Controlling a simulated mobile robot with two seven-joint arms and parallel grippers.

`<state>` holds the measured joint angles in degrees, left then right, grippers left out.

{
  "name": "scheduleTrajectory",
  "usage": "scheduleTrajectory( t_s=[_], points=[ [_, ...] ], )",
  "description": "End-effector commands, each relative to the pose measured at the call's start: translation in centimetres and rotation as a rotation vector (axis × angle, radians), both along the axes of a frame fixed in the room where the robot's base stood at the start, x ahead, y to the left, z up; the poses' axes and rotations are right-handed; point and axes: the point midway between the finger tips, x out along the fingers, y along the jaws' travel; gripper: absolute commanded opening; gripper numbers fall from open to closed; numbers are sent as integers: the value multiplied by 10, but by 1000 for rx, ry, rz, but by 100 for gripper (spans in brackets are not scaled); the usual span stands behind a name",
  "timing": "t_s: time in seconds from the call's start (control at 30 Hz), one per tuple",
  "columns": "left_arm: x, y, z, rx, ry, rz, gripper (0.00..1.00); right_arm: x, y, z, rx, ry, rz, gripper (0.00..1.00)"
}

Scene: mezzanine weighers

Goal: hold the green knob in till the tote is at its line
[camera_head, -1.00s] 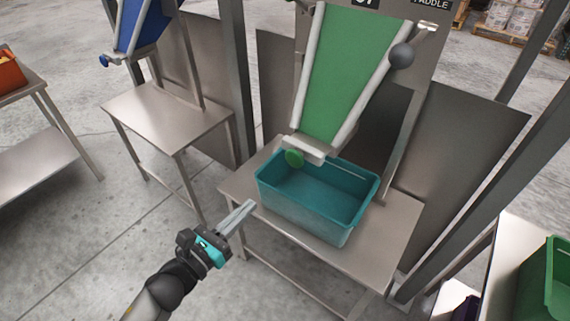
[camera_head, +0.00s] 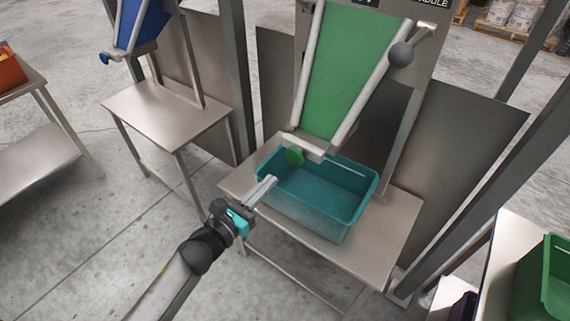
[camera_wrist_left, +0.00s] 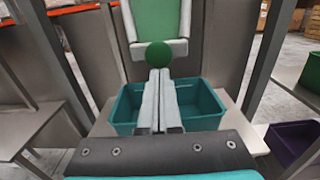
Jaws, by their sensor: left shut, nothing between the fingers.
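The green knob (camera_head: 294,156) is a round button at the lower left end of the green chute (camera_head: 347,75). It also shows in the left wrist view (camera_wrist_left: 159,54), just beyond my fingertips. The teal tote (camera_head: 350,222) stands on a steel table below the chute. Its inside looks empty. My left gripper (camera_head: 271,181) is shut and empty, at the tote's near left rim, short of the knob in the head view. In the left wrist view the fingers (camera_wrist_left: 159,75) point at the knob; contact cannot be told. My right gripper is not in view.
The steel table (camera_head: 395,232) has bare top around the tote. A ball-ended lever (camera_head: 401,54) sticks out at the chute's right. A blue chute (camera_head: 140,25) and another table (camera_head: 165,118) stand left. A green bin (camera_head: 548,285) is at lower right.

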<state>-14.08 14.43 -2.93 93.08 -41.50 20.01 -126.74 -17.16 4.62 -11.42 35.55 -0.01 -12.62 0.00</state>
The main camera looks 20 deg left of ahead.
Motion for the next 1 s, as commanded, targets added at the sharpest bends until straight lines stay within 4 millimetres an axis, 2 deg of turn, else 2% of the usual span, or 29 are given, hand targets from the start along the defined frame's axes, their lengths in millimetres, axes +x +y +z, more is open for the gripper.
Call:
scheduleTrajectory(
  t_s=[0.2, 0.4, 0.6, 1.0],
  points=[
    [34, -12, 2, -2, -2, 0, 0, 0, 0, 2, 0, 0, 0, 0],
    [56, -20, 1, -1, -1, 1, 0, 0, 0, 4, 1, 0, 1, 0],
    [66, -24, 0, -2, 1, 0, 0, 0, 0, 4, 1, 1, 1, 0],
    [68, -25, 0, -1, -1, 0, 0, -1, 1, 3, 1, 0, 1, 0]
  ],
)
